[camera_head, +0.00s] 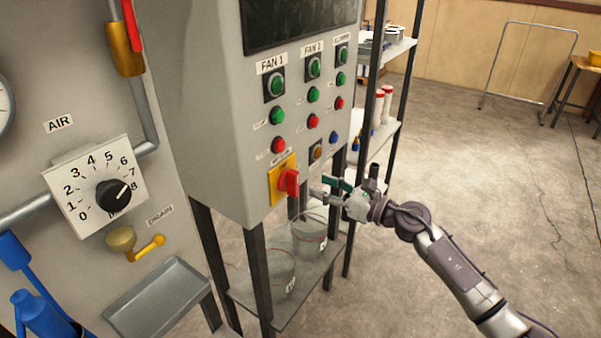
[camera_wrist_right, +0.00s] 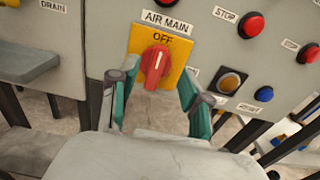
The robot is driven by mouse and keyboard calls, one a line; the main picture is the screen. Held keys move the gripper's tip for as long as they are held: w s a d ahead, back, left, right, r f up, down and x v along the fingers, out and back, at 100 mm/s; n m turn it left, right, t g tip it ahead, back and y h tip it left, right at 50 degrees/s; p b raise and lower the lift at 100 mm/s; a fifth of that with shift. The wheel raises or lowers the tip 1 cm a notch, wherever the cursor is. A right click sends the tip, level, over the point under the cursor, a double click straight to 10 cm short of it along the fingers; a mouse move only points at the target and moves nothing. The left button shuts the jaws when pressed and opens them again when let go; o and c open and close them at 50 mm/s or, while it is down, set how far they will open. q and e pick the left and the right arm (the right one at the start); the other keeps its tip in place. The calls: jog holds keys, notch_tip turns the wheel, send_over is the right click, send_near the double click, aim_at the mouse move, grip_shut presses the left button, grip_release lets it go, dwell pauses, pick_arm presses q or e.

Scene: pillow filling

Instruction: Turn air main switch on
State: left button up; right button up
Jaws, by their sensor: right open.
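The air main switch is a red rotary knob (camera_head: 289,182) on a yellow plate (camera_head: 277,186), low on the front of the grey control cabinet. In the right wrist view the knob (camera_wrist_right: 155,65) has its white mark pointing up at "OFF", under the label "AIR MAIN" (camera_wrist_right: 167,20). My right gripper (camera_head: 320,190) is open in front of the knob. In the right wrist view its two teal fingers stand left and right of the knob, apart from it. My left gripper is not in view.
Fan buttons (camera_head: 313,94) sit above the switch; an amber button (camera_wrist_right: 231,82) and a blue button (camera_wrist_right: 263,94) are to its right. An air dial (camera_head: 113,195) and a drain tray (camera_head: 160,298) are at left. Buckets (camera_head: 308,235) stand below the cabinet.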

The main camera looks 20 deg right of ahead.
aim_at(298, 176)
jog(key=p+x, duration=0.1)
jog(key=x, duration=0.6)
grip_shut()
